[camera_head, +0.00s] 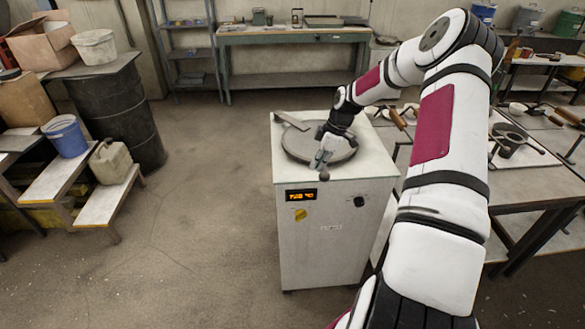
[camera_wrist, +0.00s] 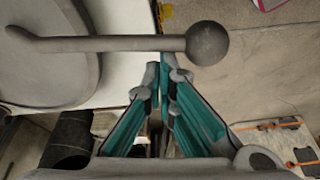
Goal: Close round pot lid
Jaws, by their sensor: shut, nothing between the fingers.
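The round grey lid (camera_head: 300,143) lies flat, as far as I can tell, on top of the white cabinet (camera_head: 330,230). Its bar handle (camera_wrist: 110,44) ends in a ball knob (camera_wrist: 207,43), which sticks out past the cabinet's front edge in the head view (camera_head: 324,175). The lid's rim also shows at the left of the wrist view (camera_wrist: 45,85). My gripper (camera_wrist: 166,78), with teal fingers, is shut and empty, its tips close beside the handle near the knob. I cannot tell whether they touch it. My wrist hides part of the lid in the head view (camera_head: 322,158).
A flat grey bar (camera_head: 292,121) lies at the lid's back left. A work table (camera_head: 535,185) with ladles and tools stands close on the right. A black drum (camera_head: 115,115) and low steps with containers are at the left. The floor left of the cabinet is clear.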

